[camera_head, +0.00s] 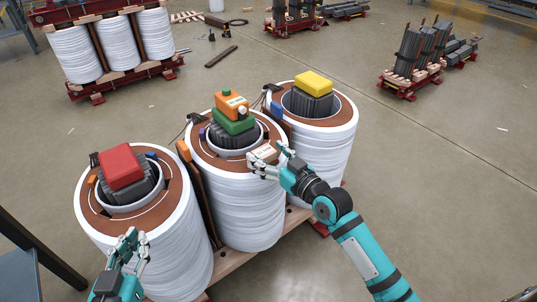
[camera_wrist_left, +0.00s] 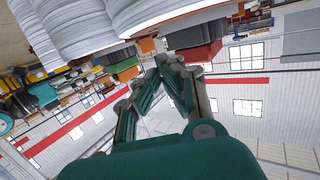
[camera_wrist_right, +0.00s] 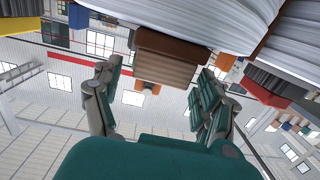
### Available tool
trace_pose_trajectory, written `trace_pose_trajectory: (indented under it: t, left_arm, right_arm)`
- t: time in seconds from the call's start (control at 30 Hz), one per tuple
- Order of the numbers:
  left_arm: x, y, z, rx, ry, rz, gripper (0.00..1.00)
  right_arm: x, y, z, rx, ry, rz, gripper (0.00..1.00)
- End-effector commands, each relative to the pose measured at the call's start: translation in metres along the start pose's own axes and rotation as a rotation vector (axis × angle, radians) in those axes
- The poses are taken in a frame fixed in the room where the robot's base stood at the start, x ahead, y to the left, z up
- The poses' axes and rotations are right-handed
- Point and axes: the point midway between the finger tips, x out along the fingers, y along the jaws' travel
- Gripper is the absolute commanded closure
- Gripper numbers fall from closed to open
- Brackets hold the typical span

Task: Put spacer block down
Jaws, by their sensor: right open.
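The spacer block is a small tan block (camera_head: 268,151) with a label, on the brown top ring of the middle white coil (camera_head: 245,200), at its front right. My right gripper (camera_head: 268,155) is around it with fingers spread. In the right wrist view the block (camera_wrist_right: 166,68) shows between the two open fingers (camera_wrist_right: 160,85), with a gap on each side. My left gripper (camera_head: 137,237) is in front of the left coil (camera_head: 150,245). In the left wrist view its fingertips (camera_wrist_left: 168,62) come together with nothing visible between them.
A red block (camera_head: 122,166) sits on the left core, a green block (camera_head: 234,122) with an orange item (camera_head: 231,103) on the middle core, and a yellow block (camera_head: 314,82) on the right core. Other coils (camera_head: 115,45) and core stacks (camera_head: 415,55) stand behind. Floor at right is clear.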

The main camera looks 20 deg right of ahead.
Motion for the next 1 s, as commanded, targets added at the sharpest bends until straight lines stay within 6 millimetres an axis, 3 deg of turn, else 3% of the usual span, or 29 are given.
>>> trace_pose_trajectory:
  t: [0.2, 0.7, 0.9, 1.0]
  left_arm:
    - [-0.001, 0.000, 0.002, 0.000, -0.016, 0.000, 1.00]
    - [-0.030, -0.011, 0.071, 0.000, -0.419, -0.025, 1.00]
    - [-0.037, -0.012, 0.082, 0.000, -0.482, -0.029, 1.00]
    - [-0.038, -0.012, 0.084, -0.001, -0.494, -0.029, 1.00]
  right_arm:
    - [0.000, 0.000, -0.004, 0.000, 0.001, 0.000, 0.25]
    - [-0.098, 0.000, -0.002, -0.001, -0.004, -0.001, 0.25]
    - [-0.117, -0.001, -0.002, -0.001, -0.003, -0.001, 0.25]
    - [-0.123, -0.015, 0.007, 0.004, -0.047, -0.011, 0.25]
